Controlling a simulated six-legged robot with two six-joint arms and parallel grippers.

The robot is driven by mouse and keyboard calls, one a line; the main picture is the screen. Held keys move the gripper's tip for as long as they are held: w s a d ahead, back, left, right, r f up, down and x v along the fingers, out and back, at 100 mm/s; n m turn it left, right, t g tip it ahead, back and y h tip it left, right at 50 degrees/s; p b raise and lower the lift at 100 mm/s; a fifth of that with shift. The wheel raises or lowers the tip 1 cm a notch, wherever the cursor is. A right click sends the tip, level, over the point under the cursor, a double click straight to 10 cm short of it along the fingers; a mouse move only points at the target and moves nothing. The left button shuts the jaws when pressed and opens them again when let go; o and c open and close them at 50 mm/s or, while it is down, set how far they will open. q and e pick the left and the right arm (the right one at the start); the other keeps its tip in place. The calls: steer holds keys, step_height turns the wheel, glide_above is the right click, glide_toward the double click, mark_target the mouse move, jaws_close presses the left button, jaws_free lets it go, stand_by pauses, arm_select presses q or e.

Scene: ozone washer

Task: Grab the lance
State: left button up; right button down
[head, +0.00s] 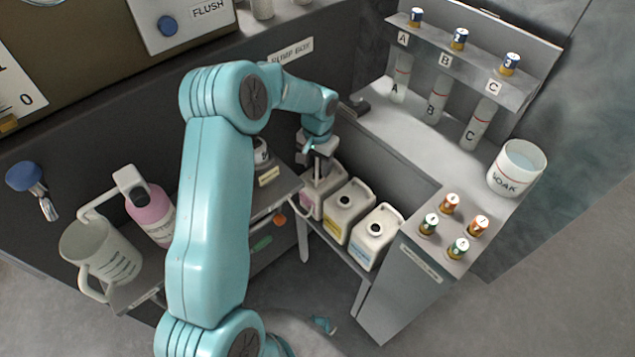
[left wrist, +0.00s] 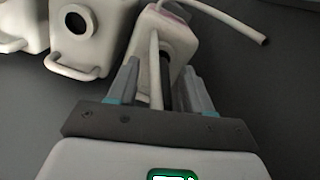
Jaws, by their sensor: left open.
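My left gripper (head: 318,150) is open over the leftmost of three white canisters (head: 325,190), the one with a pinkish label. In the left wrist view its two fingers (left wrist: 158,82) stand either side of a pale upright bar (left wrist: 154,65) at this canister (left wrist: 180,50), with a dark strip beside it. I cannot tell whether the bar is the lance or the canister's handle. My right gripper is not in view.
Two more canisters, yellow-labelled (head: 348,212) and blue-labelled (head: 376,237), stand alongside on the low shelf. A counter to the right holds a SOAK tub (head: 517,168) and several small vials. A jug (head: 98,252) and pink bottle (head: 150,212) stand at the left.

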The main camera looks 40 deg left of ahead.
arm_select(q)
steer(key=shift+f, duration=0.55)
steer(key=shift+c, duration=0.3)
jaws_close()
